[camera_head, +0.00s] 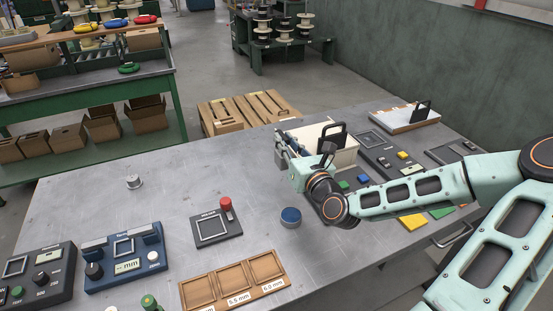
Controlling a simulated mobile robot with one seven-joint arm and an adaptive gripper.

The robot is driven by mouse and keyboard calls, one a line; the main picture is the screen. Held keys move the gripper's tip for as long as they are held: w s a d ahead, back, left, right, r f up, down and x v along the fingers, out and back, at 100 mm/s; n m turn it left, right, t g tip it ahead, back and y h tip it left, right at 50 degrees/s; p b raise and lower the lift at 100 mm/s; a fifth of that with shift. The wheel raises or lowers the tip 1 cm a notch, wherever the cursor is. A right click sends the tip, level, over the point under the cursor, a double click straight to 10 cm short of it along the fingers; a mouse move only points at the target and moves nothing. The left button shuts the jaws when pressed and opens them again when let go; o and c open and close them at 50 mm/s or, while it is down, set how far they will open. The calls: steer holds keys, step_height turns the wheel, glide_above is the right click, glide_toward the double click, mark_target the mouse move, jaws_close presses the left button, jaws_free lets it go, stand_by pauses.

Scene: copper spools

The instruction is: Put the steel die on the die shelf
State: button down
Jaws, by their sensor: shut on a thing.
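My gripper (283,146) is at the left end of my arm, above the back middle of the grey metal table, in front of a cream box. Its dark fingers are shut on a small grey piece (280,158), which looks like the steel die; it is tiny and partly hidden, so its shape is unclear.
A small metal cylinder (134,182) stands on the table's left part. A blue gauge (124,262), a dark pad with a red-topped post (216,230) and a blue round container (291,217) are nearer. The cream box (343,155) stands behind my gripper. The left middle of the table is mostly clear.

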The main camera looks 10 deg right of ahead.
mark_target(275, 154)
steer(key=w+f, duration=0.1)
steer(key=w+a+f, duration=0.1)
steer(key=w+f, duration=0.1)
steer(key=f, duration=0.1)
steer(key=shift+a+b, duration=0.3)
steer(key=shift+a, duration=0.1)
steer(key=shift+f, duration=1.45)
steer(key=shift+f+b, duration=0.2)
steer(key=shift+b, duration=0.15)
steer(key=c, duration=1.8)
jaws_free()
steer(key=shift+s, duration=0.1)
steer(key=shift+c, duration=0.2)
